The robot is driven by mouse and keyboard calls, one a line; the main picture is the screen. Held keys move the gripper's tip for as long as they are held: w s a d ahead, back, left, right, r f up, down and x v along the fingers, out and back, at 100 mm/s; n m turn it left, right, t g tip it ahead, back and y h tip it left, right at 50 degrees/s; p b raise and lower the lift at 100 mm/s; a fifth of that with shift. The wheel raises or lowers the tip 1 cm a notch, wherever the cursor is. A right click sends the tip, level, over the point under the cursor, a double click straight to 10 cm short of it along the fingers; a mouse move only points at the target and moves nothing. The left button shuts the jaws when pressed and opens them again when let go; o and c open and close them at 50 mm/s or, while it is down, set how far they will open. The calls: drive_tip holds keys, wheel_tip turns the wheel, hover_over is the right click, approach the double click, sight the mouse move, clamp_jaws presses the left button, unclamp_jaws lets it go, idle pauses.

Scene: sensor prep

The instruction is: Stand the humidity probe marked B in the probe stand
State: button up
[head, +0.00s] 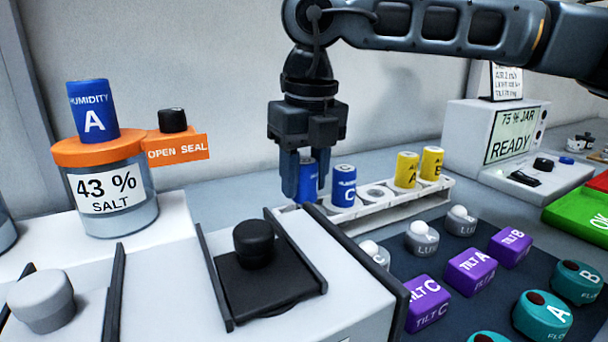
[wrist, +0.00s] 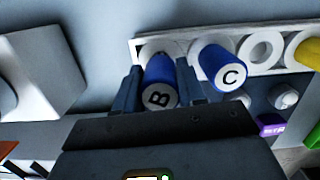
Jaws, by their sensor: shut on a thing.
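The humidity probe marked B is a blue cylinder (head: 308,180), with its B-marked top showing in the wrist view (wrist: 161,82). My gripper (head: 303,186) points down and is shut on it; the fingers also show on either side of it in the wrist view (wrist: 160,92). The probe is upright at the left end of the white probe stand (head: 400,206). The fingers hide part of it, and I cannot tell whether its foot is fully down in the end socket. Blue probe C (head: 343,185) stands in the socket beside it.
Two yellow probes (head: 406,170) stand farther right in the stand, with an empty socket (head: 376,193) between them and C. Blue probe A (head: 93,112) stands in the 43 % salt jar (head: 110,195). A black-knobbed fixture (head: 254,245) and purple tilt blocks (head: 428,303) are nearer.

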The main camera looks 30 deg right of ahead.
drive_tip(key=shift+f+b, duration=1.15)
drive_tip(key=shift+b, duration=0.5)
idle(2.1)
drive_tip(key=o, duration=1.4)
drive_tip(key=shift+r, duration=0.2)
drive_tip(key=shift+r+p, duration=2.1)
drive_tip(key=shift+r, duration=1.8)
